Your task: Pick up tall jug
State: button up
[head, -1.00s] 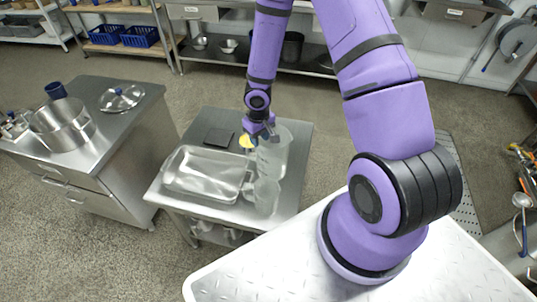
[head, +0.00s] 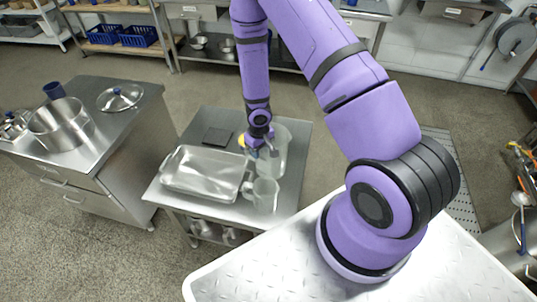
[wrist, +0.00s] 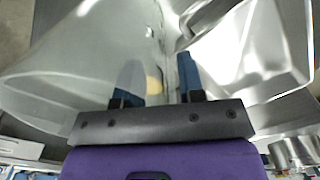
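The tall jug (head: 276,150) is a large clear, translucent vessel standing upright at the right of the low steel table. A smaller clear jug (head: 265,195) with a handle stands in front of it. My gripper (head: 264,150) is at the tall jug's upper left side, pointing down. In the wrist view, the tall jug (wrist: 70,70) fills the left side. My gripper (wrist: 158,68) has its two blue fingers apart there. The left finger shows through or against the clear wall, and the right finger is beside it. Whether the fingers touch the wall I cannot tell.
A steel tray (head: 203,171) lies close left of the jugs, and also shows at right in the wrist view (wrist: 245,45). A dark flat square (head: 217,137) lies behind it. A yellow thing (head: 242,141) is beside my gripper. A cabinet (head: 95,165) stands left.

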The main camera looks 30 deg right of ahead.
jog(key=shift+c, duration=0.2)
grip_shut()
